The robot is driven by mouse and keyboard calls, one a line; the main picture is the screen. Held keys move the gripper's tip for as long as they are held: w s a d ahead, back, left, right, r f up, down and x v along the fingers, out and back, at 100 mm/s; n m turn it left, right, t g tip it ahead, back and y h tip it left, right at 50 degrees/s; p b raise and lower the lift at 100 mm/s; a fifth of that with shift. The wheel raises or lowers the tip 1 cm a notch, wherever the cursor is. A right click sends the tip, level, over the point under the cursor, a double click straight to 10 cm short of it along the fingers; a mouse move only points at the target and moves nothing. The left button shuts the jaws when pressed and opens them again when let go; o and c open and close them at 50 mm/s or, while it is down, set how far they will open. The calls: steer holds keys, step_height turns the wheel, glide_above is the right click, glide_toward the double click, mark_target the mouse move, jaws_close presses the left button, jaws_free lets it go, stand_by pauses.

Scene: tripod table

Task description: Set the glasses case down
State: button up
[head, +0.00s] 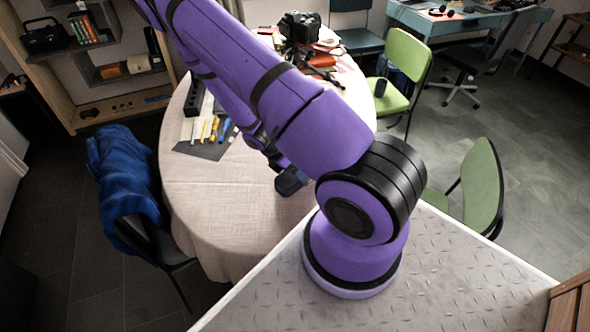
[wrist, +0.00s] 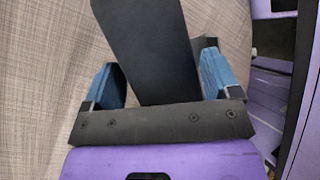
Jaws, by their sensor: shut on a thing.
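The glasses case (wrist: 142,45) is a long, flat-sided black object in the wrist view. It runs from between my fingers up past the top edge. My gripper (wrist: 160,78) has two blue finger pads, one on each side of the case, and is shut on it. In the head view my gripper (head: 291,180) is low over the near right part of the round table (head: 215,210), mostly hidden by my arm. Whether the case touches the cloth I cannot tell.
The table's near left cloth is clear. Pens and markers on a dark mat (head: 205,150) and a black block with holes (head: 193,98) lie at the left. A camera on a small tripod (head: 302,28) and books stand at the back. A green chair (head: 404,62) is right.

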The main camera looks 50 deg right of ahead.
steer(key=shift+f, duration=0.5)
steer(key=o, duration=1.3)
